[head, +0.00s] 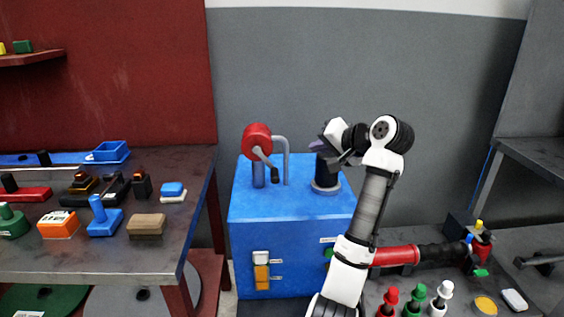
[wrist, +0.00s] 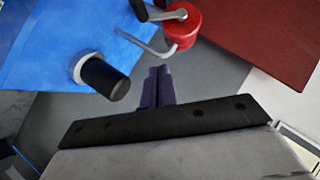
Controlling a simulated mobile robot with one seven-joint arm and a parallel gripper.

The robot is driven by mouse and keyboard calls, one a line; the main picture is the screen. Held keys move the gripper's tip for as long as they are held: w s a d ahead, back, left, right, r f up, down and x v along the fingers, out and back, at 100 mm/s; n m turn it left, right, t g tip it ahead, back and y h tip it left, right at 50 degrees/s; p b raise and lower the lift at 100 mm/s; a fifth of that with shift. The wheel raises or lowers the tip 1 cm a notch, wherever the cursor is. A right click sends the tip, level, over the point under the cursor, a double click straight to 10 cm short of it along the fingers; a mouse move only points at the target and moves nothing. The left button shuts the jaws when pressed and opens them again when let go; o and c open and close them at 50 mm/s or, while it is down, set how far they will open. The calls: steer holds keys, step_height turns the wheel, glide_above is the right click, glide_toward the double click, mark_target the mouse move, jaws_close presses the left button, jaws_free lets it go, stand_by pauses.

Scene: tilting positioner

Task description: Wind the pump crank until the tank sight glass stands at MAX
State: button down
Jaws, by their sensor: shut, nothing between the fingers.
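A blue tank (head: 290,225) stands on the floor with a red pump drum (head: 256,137) on top. Its grey crank arm (head: 265,159) slants down to a black grip (head: 275,175). The crank also shows at the top of the wrist view (wrist: 168,14). The sight glass (head: 261,272) on the tank's front is pale above and amber below; the amber's top seems just under the upper tick. The tick labels are unreadable. My gripper (head: 318,146) is right of the crank, apart from it. In the wrist view its fingers (wrist: 158,72) are shut and empty.
A grey bent pipe (head: 286,155) rises between crank and gripper. A black-capped neck (head: 326,172) stands on the tank's right, below my gripper. A cluttered bench (head: 100,255) stands left. Coloured knobs and a red cylinder (head: 396,256) are right.

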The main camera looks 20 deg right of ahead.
steer(key=w+a+f+g+p, duration=0.1)
steer(key=w+a+f+p, duration=0.2)
steer(key=w+f, duration=0.6)
steer(key=shift+a+f+n, duration=0.3)
steer(key=shift+a+f, duration=0.3)
steer(key=shift+a, duration=0.8)
steer(key=shift+f, duration=0.1)
